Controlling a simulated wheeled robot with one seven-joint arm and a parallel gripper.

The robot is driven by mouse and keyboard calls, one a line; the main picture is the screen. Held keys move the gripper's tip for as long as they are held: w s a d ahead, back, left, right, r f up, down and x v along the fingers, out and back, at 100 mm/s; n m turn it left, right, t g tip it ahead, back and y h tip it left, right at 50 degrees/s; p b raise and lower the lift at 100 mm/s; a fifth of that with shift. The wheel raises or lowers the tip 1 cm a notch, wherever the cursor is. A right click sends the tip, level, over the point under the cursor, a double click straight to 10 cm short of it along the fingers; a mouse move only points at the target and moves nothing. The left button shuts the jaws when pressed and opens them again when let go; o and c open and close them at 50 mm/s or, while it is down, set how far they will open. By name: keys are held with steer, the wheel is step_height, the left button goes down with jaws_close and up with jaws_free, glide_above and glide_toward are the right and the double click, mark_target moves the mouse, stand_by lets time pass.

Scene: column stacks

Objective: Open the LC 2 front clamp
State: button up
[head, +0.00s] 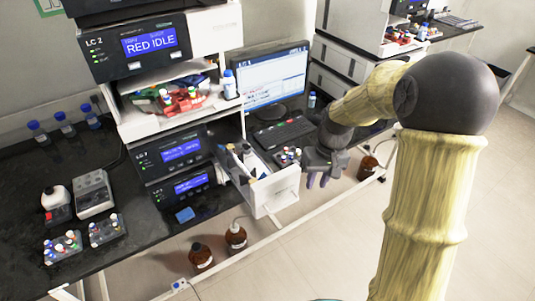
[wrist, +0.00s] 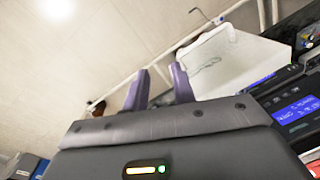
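The LC 2 stack (head: 145,45) stands at the left of the head view, its top screen reading RED IDLE. A white drawer (head: 275,193) is pulled out from its lower part, with small items inside; the front clamp is too small to tell apart there. The drawer also shows in the wrist view (wrist: 215,60), at upper right. My gripper (head: 318,176) is just right of the drawer in the head view, apart from it. In the wrist view its two purple fingers (wrist: 158,78) stand apart with nothing between them.
A monitor (head: 272,75) and keyboard (head: 284,132) stand right of the stack. A vial rack (head: 287,158) is close to my gripper. Brown bottles (head: 235,236) stand on the floor below the drawer. The floor at the lower right is clear.

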steer(key=w+a+r+n+g+y+p, duration=0.25)
steer(key=w+r+p, duration=0.35)
steer(key=r+p, duration=0.3)
steer(key=w+a+f+n+g+y+p, duration=0.1)
steer(key=w+f+g+y, duration=0.1)
steer(key=w, duration=0.7)
steer(key=shift+a+f+n+y, duration=0.35)
steer(key=shift+f+y, duration=0.15)
steer(key=shift+y, duration=0.15)
